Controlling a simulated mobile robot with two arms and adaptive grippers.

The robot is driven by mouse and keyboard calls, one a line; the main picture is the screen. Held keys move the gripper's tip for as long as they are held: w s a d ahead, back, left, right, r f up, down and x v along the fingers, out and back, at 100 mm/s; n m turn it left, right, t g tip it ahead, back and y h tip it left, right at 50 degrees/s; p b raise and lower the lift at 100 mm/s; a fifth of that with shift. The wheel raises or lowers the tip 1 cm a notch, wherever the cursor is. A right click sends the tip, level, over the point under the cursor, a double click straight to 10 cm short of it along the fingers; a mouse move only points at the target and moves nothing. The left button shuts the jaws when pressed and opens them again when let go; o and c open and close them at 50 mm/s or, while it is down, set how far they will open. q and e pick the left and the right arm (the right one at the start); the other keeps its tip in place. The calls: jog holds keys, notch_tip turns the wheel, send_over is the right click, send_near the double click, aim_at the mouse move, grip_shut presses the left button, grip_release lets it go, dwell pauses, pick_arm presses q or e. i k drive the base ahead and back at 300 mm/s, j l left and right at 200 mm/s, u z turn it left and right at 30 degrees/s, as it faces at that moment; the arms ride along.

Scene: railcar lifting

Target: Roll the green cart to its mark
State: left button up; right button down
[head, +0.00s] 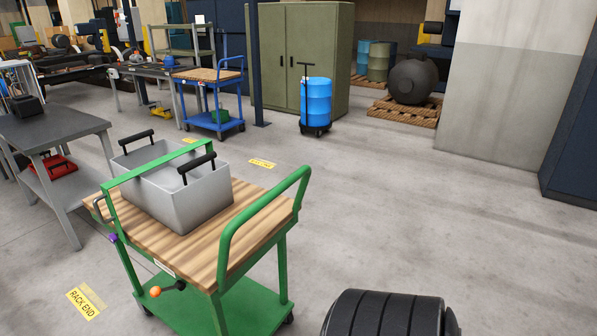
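The green cart (251,300) stands in the near left-centre, with a wooden top, a green lower shelf and a green push handle at each end. An open grey bin (190,202) with two black handles sits on its top. An orange-knobbed lever (156,291) is on the cart's near side. A yellow floor label reading "RACK END" (83,302) lies left of the cart. Another yellow label (262,163) lies beyond it; its words are too small to read. I cannot tell which label is the cart's mark. Neither gripper is in view.
A grey table (52,127) stands left of the cart. A blue cart (207,75), a blue drum on a dolly (317,102) and a green cabinet (304,55) stand behind. A wall (515,90) is at the right.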

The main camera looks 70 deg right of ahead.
aim_at(214, 259)
jog(key=z, duration=1.9)
